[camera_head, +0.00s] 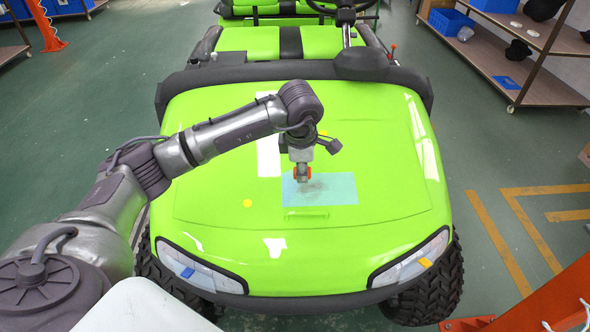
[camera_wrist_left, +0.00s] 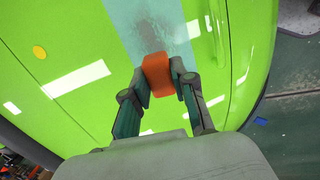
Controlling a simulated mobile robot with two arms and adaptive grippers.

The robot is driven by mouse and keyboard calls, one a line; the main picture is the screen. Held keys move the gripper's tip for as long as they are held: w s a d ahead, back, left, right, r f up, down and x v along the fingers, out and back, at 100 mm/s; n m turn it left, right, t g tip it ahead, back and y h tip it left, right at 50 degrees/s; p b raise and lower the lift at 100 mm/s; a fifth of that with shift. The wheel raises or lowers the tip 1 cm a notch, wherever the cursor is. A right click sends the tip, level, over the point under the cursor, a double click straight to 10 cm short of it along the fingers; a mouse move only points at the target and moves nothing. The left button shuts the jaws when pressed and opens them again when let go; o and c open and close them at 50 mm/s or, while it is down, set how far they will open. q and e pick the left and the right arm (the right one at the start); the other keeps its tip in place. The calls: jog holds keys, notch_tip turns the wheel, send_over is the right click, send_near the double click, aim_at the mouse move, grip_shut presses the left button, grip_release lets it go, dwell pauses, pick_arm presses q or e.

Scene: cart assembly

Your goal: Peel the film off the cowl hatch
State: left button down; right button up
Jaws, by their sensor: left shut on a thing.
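A pale blue translucent film (camera_head: 335,192) lies on the green cowl (camera_head: 385,150) of the cart, with a greyish smudge on it. It also shows in the left wrist view (camera_wrist_left: 145,30) and looks flat there. My left gripper (camera_head: 303,177) points down at the film's upper left part. In the left wrist view its fingers (camera_wrist_left: 162,85) are shut on a small orange piece (camera_wrist_left: 157,73) at the film's edge. I cannot tell whether the orange piece is joined to the film. The hatch outline under the film is not clear. My right gripper is not in view.
A raised green strip (camera_head: 306,213) lies just below the film. White patches and yellow dots (camera_head: 247,203) mark the cowl. Headlights (camera_head: 200,268) sit at the front corners. A shelf rack (camera_head: 520,75) stands back right; an orange frame (camera_head: 555,300) is front right.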

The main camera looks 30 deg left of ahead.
pick_arm(q)
jog(key=shift+d+r, duration=0.1)
jog(key=shift+d, duration=0.05)
jog(key=w+d+r, duration=0.3)
jog(key=d, duration=0.3)
jog(key=shift+p, duration=0.3)
dwell(0.6)
jog(key=w+d+r, duration=0.2)
jog(key=d+r, duration=0.1)
jog(key=d, duration=0.2)
jog(key=shift+w+d, duration=0.4)
dwell(0.6)
jog(key=shift+r, duration=0.1)
jog(key=w+d+r+p, duration=0.1)
jog(key=w+d+r, duration=0.1)
jog(key=d, duration=0.4)
jog(key=shift+w+r, duration=0.4)
jog(key=shift+r, duration=0.05)
dwell(0.5)
